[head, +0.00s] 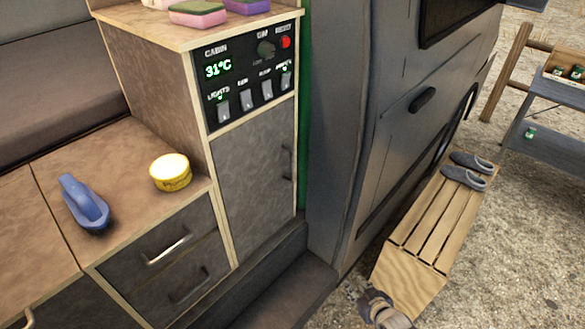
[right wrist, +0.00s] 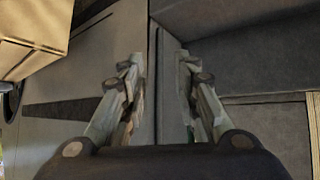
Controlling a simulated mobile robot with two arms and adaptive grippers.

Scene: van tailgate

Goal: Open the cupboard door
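The cupboard door (head: 255,180) is a grey-brown panel below the control panel, and it is shut. Its dark upright handle (head: 287,162) is near the door's right edge. My right gripper (head: 374,301) is at the bottom of the head view, beside the wooden step, low and well to the right of the handle. In the right wrist view the same gripper (right wrist: 155,75) has its two fingers apart with nothing between them. The handle cannot be made out in the right wrist view. My left gripper is not in view.
Two drawers (head: 165,260) are left of the door. A blue brush (head: 84,204) and a yellow tin (head: 171,172) stand on the worktop above them. The slatted wooden step (head: 440,215) bears grey slippers (head: 465,177). The van's side (head: 395,110) rises right of the cupboard.

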